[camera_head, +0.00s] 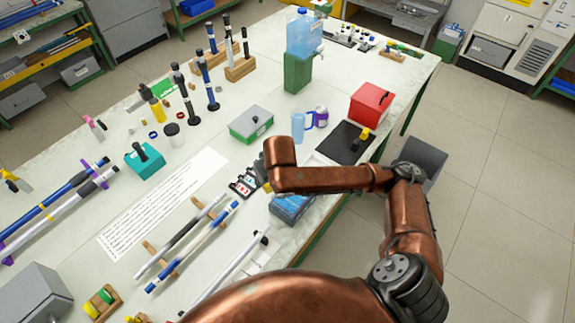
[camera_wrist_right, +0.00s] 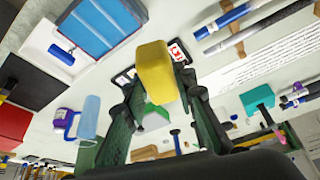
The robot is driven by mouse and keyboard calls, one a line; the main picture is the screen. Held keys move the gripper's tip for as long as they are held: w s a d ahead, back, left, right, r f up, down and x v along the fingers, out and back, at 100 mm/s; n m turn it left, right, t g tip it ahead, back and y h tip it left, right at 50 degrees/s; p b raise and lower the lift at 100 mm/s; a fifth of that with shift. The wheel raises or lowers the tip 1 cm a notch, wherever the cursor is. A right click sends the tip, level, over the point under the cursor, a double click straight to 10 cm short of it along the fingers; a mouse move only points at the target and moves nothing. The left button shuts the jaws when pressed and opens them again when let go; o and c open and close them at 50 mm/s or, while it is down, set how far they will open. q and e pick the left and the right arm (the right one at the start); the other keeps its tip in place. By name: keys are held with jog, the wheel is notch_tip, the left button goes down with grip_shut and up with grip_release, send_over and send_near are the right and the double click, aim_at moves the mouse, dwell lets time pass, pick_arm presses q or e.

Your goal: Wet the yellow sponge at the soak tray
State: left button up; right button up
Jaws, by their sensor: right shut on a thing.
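The yellow sponge (camera_wrist_right: 155,72) is a rounded block held between the fingertips of my right gripper (camera_wrist_right: 152,88), which is shut on it. In the head view a bit of the sponge (camera_head: 267,187) shows under my right wrist, and most of that gripper (camera_head: 262,180) is hidden by the arm. The sponge is above the table, apart from other things. A blue-filled tray (camera_wrist_right: 105,28), likely the soak tray, lies beside it at the upper left of the wrist view. In the head view this tray (camera_head: 291,209) is partly covered by my arm. My left gripper is not in view.
A black-and-white card (camera_head: 243,185) lies near the gripper. Rods rest on wooden holders (camera_head: 168,266) to the left. A blue mug (camera_head: 298,126), dark mat (camera_head: 345,143), red box (camera_head: 372,103) and green-based dispenser (camera_head: 298,73) stand farther back. A white tray holds a blue roller (camera_wrist_right: 62,55).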

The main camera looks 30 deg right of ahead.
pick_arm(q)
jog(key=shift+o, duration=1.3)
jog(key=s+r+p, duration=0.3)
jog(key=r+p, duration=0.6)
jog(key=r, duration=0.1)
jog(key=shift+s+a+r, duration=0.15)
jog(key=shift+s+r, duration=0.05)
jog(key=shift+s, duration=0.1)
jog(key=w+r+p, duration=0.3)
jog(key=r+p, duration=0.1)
pick_arm(e)
jog(key=d+f+n+y, duration=0.2)
jog(key=d+f+n, duration=0.25)
jog(key=d, duration=0.65)
jog(key=shift+m, duration=0.25)
jog(key=f+b, duration=0.4)
jog(key=b, duration=0.1)
jog(key=f+b, duration=0.2)
jog(key=f, duration=0.1)
jog(key=shift+s+a+f+b, duration=0.15)
jog(key=shift+a+b, duration=0.1)
jog(key=shift+b, duration=0.15)
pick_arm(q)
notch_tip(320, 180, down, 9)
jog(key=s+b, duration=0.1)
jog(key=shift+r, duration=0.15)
pick_arm(e)
jog(key=shift+f, duration=2.15)
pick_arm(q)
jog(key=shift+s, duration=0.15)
